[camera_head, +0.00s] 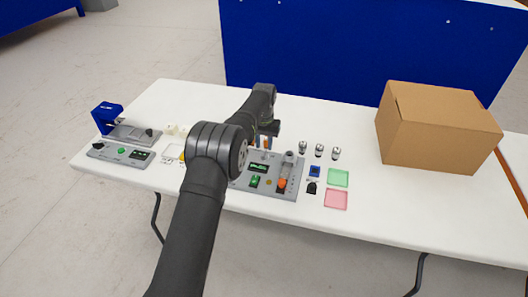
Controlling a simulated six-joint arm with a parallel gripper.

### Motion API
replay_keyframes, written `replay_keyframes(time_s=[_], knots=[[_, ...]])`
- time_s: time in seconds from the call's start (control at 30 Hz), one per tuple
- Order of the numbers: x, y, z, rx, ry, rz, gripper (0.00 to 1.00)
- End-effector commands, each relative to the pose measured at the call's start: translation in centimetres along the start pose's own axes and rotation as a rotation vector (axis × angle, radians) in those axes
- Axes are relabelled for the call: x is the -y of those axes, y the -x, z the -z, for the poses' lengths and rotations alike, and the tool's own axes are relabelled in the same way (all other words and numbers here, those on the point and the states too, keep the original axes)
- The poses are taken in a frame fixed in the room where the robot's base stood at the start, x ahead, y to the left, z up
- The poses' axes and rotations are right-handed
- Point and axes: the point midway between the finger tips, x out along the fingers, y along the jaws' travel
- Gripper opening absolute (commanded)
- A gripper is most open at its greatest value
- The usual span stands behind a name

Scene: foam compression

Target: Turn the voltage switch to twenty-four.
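No switch with a readable voltage mark can be made out. A grey control panel (120,153) at the left end of the table has a black knob (98,145), a green button (121,150) and a small dark display. A second grey panel (291,190) at mid-table has a green-lit display (259,167), a green switch-like part (254,181) and a clear tube with an orange part (282,183). My arm hides this panel's left side. My gripper (267,141) is above its back edge, small and partly hidden; its fingers cannot be told apart.
A blue and grey device (108,117) stands behind the left panel. Several small metal cylinders (319,150), a blue part (315,171), a black part (311,187), a green tray (338,170) and a pink tray (336,207) lie right of the middle panel. A cardboard box (425,135) stands farther right.

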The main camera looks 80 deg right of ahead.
Motion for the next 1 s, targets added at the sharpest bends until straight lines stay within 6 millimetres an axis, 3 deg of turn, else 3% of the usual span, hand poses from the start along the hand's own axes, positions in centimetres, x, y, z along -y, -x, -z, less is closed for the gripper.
replay_keyframes(time_s=[0.1, 0.3, 0.63, 0.67, 0.8, 1.0], knots=[[0.0, -2.2, -0.1, 0.003, 0.0, 0.0, 0.31], [0.0, -4.1, 0.0, 0.001, 0.0, 0.0, 0.31], [0.0, -4.5, 0.0, 0.0, 0.0, 0.0, 0.31], [0.0, -4.5, 0.0, 0.0, 0.0, 0.0, 0.29], [0.0, -4.5, 0.0, 0.0, 0.0, 0.0, 0.01], [0.0, -4.5, 0.0, -0.001, -0.001, 0.0, 0.0]])
